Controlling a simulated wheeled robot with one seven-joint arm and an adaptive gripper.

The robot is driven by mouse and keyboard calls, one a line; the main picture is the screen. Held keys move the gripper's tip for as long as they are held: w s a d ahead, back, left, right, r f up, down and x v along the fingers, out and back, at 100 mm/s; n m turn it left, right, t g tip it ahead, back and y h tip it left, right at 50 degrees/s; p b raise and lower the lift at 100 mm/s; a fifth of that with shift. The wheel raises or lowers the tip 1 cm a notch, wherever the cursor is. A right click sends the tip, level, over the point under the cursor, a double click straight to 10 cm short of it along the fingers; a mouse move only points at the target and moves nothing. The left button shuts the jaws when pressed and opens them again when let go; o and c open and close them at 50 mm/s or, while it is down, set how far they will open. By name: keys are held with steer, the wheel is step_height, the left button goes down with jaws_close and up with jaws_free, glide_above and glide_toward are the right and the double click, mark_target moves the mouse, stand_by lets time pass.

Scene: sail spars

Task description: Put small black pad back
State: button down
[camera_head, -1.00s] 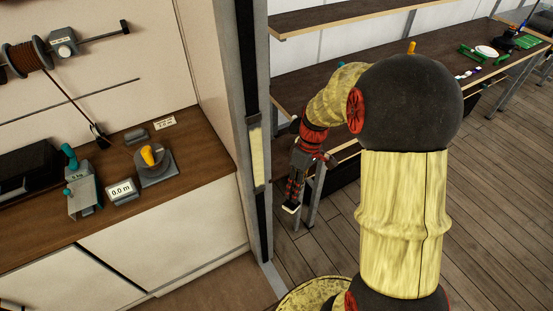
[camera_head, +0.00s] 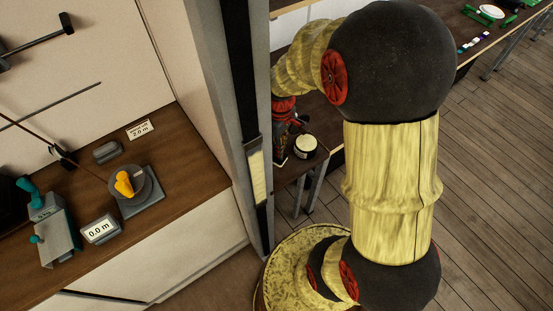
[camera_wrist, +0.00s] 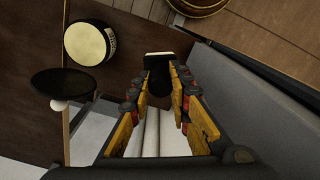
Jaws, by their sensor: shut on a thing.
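My gripper (camera_wrist: 161,66) shows in the wrist view with its two fingers close together at the tips. It is shut on a small dark piece (camera_wrist: 160,82) between the fingertips, which looks like the small black pad; its outline merges with the dark fingers. In the head view my gripper (camera_head: 281,158) hangs behind the grey post, partly hidden, beside a round black drum with a cream top (camera_head: 306,145). That drum (camera_wrist: 88,43) is at upper left in the wrist view, apart from my fingers.
A flat black disc (camera_wrist: 62,83) with a white knob beside it is left of my fingers. A grey upright post (camera_head: 229,110) stands close to my arm. The left bench holds a winch (camera_head: 130,185), a 0.0 m display (camera_head: 101,229) and a clamp box (camera_head: 52,238).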

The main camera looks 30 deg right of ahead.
mark_target(279, 162)
step_height(279, 162, down, 8)
steer(key=shift+s+f+b, duration=0.1)
steer(key=shift+b, duration=0.4)
steer(key=c, duration=1.7)
jaws_free()
steer(key=shift+o, duration=0.2)
step_height(279, 162, up, 12)
steer(key=shift+r+p, duration=0.1)
steer(key=shift+p, duration=0.7)
steer(key=shift+s, duration=0.15)
